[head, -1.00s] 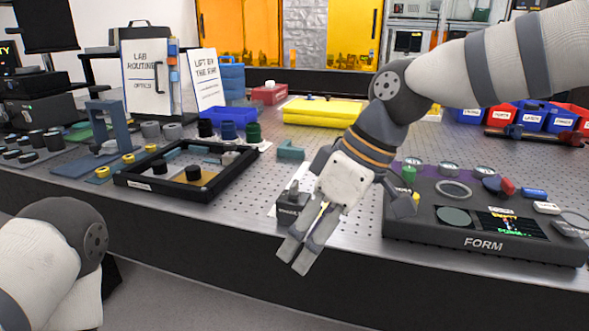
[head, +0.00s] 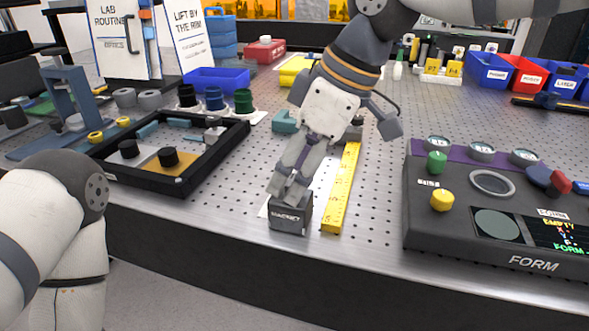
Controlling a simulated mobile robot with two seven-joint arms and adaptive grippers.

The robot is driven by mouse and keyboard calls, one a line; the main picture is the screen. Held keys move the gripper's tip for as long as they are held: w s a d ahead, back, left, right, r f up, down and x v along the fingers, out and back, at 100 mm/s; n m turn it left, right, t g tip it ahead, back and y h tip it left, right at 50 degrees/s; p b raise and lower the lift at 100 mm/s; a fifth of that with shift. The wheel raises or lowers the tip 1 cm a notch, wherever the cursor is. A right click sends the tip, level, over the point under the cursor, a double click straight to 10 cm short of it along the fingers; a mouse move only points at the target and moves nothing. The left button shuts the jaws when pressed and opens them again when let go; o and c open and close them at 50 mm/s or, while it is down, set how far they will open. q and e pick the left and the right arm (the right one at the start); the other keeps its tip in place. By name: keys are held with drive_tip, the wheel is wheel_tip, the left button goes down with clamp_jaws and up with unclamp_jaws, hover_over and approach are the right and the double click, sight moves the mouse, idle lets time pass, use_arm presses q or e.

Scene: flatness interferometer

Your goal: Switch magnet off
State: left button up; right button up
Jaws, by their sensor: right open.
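The magnet (head: 290,219) is a small dark grey block with a white "MAGNET" label on its front face, near the front edge of the perforated table. My right gripper (head: 285,188) points down at the block's top, its fingertips at or just above it. Its fingers look close together but are open, and they cover much of the block's top. I cannot tell whether they touch it or how its switch is set. My left arm shows at the lower left, but its gripper is out of view.
A yellow ruler (head: 341,190) lies just right of the magnet. The FORM console (head: 430,222) stands farther right. A black-framed tray (head: 150,188) with knobbed pieces lies to the left. The table's front edge (head: 350,253) is close to the magnet.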

drive_tip(key=shift+a+f, duration=0.15)
drive_tip(key=shift+f, duration=0.2)
drive_tip(key=shift+c, duration=0.3)
clamp_jaws()
